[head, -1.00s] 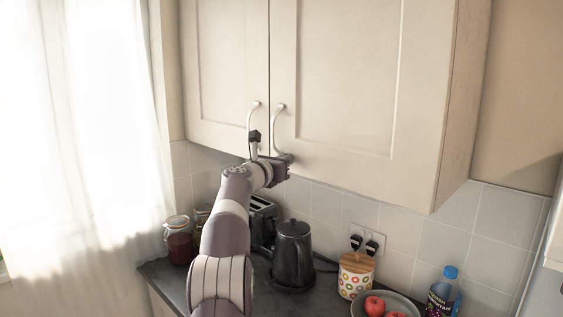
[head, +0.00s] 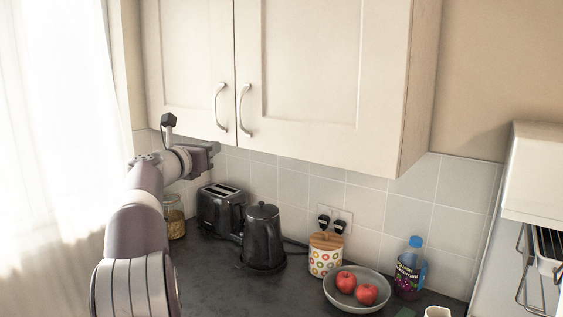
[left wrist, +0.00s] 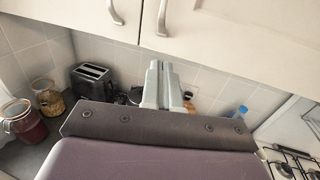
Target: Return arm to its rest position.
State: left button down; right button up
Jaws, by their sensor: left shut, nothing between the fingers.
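My left arm reaches in from the lower left of the head view. Its gripper (head: 212,148) is in the air above the counter, just under the wall cabinet (head: 325,85) and above the toaster (head: 220,207). In the left wrist view the gripper's two pale fingers (left wrist: 162,84) are together with nothing between them. The gripper is apart from the cabinet handles (head: 244,110), and both cabinet doors are shut. My right gripper is in neither view.
Under the cabinet on the dark counter (head: 225,285) stand a black kettle (head: 263,236), a dotted canister (head: 325,256), a grey bowl (head: 345,302) with red apples and a bottle (head: 409,270). Glass jars (left wrist: 24,124) stand at the left. A hob (left wrist: 290,160) lies at the right.

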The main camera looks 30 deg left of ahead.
pick_arm(q)
notch_tip(320, 180, down, 15)
jog(key=s+m+g, duration=0.1)
jog(key=m+g, duration=0.4)
jog(key=m, duration=0.4)
jog(key=s+d+f+m+g+h, duration=0.1)
jog(key=s+d+f+m+g, duration=0.1)
jog(key=d+f+m, duration=0.4)
jog(key=s+d+f+m+g, duration=0.2)
jog(key=d+f+m+g, duration=0.15)
jog(key=f, duration=0.45)
jog(key=s+d+f+m+g, duration=0.2)
jog(key=s+d+f+m, duration=0.2)
jog(key=d, duration=0.5)
jog(key=s+d+f+m+g+h, duration=0.1)
jog(key=s+d+f+m, duration=0.3)
jog(key=s+d+m, duration=0.4)
jog(key=s+d+f+m+g, duration=0.3)
jog(key=s+d+f+m, duration=0.2)
jog(key=d, duration=0.5)
jog(key=shift+s+d+m+h, duration=0.25)
jog(key=shift+s+m+h, duration=0.05)
jog(key=shift+s+m, duration=0.9)
